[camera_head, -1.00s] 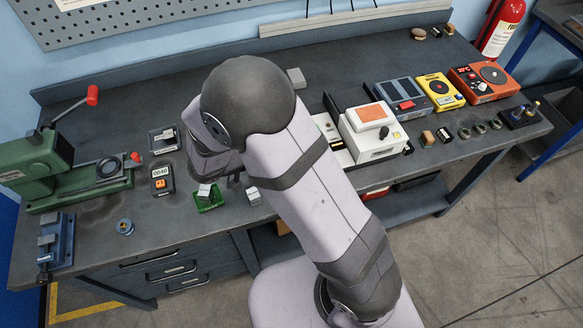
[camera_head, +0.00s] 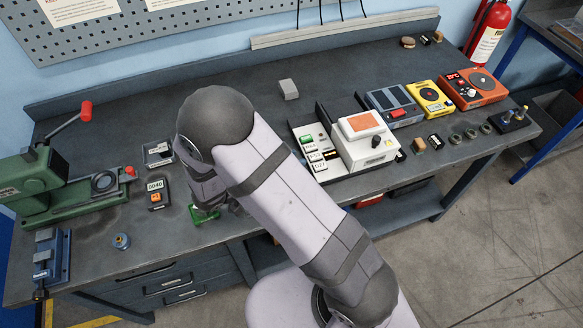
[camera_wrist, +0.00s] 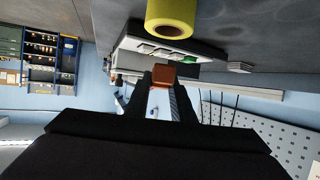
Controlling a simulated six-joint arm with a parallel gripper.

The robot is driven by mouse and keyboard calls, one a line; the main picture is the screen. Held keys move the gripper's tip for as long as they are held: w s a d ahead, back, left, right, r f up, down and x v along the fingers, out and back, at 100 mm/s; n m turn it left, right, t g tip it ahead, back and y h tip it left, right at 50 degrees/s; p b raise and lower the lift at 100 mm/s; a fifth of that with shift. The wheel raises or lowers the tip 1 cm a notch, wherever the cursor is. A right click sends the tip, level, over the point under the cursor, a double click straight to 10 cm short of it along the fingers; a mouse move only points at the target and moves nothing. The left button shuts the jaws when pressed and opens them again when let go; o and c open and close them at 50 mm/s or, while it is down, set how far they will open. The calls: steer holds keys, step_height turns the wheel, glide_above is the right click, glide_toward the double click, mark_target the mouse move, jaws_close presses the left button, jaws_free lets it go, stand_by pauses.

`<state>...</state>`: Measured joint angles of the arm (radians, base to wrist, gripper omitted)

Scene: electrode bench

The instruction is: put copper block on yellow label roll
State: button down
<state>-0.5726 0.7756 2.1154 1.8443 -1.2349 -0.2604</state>
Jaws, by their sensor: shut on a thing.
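In the wrist view, my gripper (camera_wrist: 164,84) is shut on the copper block (camera_wrist: 164,74), a small orange-brown block between the fingertips. The yellow label roll (camera_wrist: 172,17) shows beyond the block at the top edge of the wrist view, partly cut off by the frame. The block and the roll look apart there. In the head view, my own arm covers most of my gripper. I cannot make out the copper block or the yellow roll in that view.
A green tray (camera_head: 204,215) lies by the front edge, partly behind my arm. A white machine (camera_head: 370,143) stands right. A grey block (camera_head: 289,89) lies behind.

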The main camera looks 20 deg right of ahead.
steer(key=shift+f+p, duration=0.4)
steer(key=shift+f, duration=1.6)
steer(key=shift+f, duration=0.1)
steer(key=c, duration=1.5)
jaws_free()
steer(key=shift+c, duration=0.2)
